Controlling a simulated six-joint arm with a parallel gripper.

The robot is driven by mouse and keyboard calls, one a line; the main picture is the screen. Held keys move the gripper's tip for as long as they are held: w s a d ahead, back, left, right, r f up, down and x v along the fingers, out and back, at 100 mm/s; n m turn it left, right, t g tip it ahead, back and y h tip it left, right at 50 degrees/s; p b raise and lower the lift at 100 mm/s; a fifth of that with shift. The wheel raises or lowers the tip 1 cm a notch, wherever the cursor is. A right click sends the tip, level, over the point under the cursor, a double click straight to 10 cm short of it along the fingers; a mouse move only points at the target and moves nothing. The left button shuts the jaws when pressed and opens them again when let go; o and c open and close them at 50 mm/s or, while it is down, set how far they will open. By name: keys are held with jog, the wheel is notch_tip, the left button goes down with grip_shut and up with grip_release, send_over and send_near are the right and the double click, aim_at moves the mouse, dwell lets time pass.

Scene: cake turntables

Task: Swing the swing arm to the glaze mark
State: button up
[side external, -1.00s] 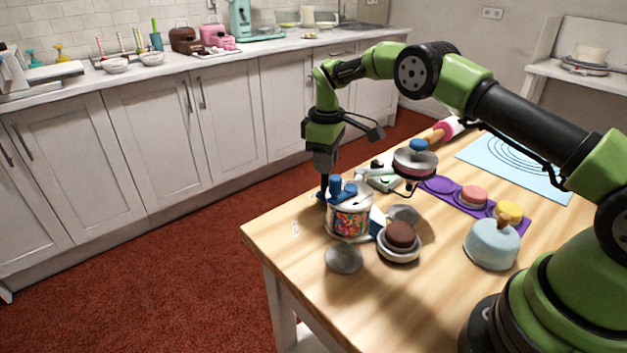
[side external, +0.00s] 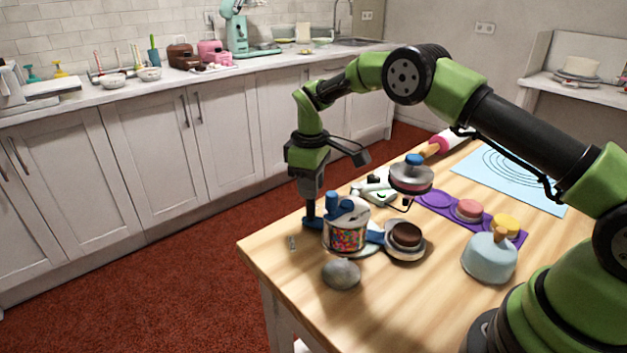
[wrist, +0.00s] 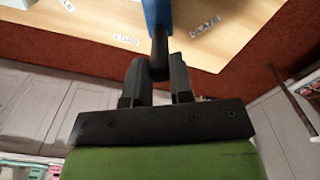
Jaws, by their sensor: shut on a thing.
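The blue swing arm shows in the wrist view (wrist: 157,14), its end between my fingers. In the side external view its bar (side external: 375,237) runs beside the sprinkle-filled jar (side external: 347,238) to a pale dish (side external: 405,252) with a brown cake (side external: 407,234). My gripper (side external: 309,218) is low at the jar's left, shut on the arm's blue end; it also shows in the wrist view (wrist: 158,72). There the GLAZE mark (wrist: 204,25) lies right of the arm and the LOAD mark (wrist: 126,40) lies left. A third label (wrist: 67,5) is partly cut off.
A grey rounded piece (side external: 341,274) lies in front of the jar. A blue-topped stand (side external: 411,176), a purple mat (side external: 470,214) with round pieces and a light-blue dome (side external: 490,257) stand to the right. The table's left edge is close to my gripper.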

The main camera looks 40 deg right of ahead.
jog(key=shift+s+a, duration=0.35)
jog(key=shift+a, duration=0.3)
jog(key=shift+s+a, duration=1)
jog(key=shift+s, duration=0.05)
jog(key=shift+s+a, duration=0.25)
jog(key=shift+s, duration=0.05)
jog(key=o, duration=0.7)
jog(key=shift+r, duration=0.1)
